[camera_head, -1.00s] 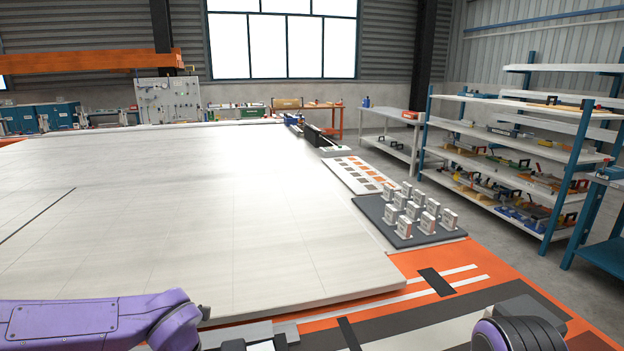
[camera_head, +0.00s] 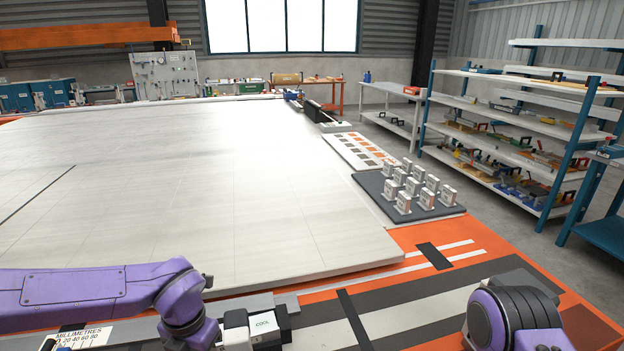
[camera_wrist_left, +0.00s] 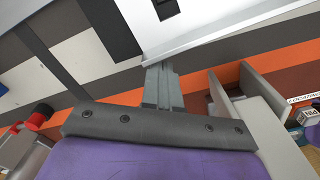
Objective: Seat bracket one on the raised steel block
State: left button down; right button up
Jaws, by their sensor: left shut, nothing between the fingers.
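Several small pale brackets (camera_head: 411,187) stand in rows on a dark mat at the right edge of the large white panel; I cannot tell which is bracket one. My left gripper (camera_wrist_left: 160,68) is shut and empty in the left wrist view, its grey fingers together near the edge of a white surface. In the head view my left arm reaches in at lower left, and its fingers are out of sight. A grey slotted part (camera_wrist_left: 240,108) stands right of the fingers; I cannot tell whether it is the raised steel block. My right gripper is out of view.
The large white panel (camera_head: 190,200) fills the middle and is mostly bare. A card with orange and grey squares (camera_head: 360,152) lies behind the brackets. A black-and-white piece marked COOL (camera_head: 263,323) is beside my left wrist. Shelves (camera_head: 520,140) stand at right.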

pick_arm(q)
jog(key=shift+w+a+r+p, duration=0.1)
jog(key=shift+w+a+p, duration=0.1)
jog(key=shift+w, duration=0.35)
jog(key=shift+w+a+p, duration=0.1)
jog(key=shift+w+p, duration=0.1)
jog(key=shift+w, duration=0.35)
dwell(0.3)
jog(key=shift+s+d, duration=0.1)
jog(key=shift+s, duration=0.1)
jog(key=shift+s, duration=0.3)
jog(key=shift+s+d, duration=0.2)
jog(key=shift+s, duration=0.25)
notch_tip(320, 180, up, 8)
jog(key=p, duration=0.8)
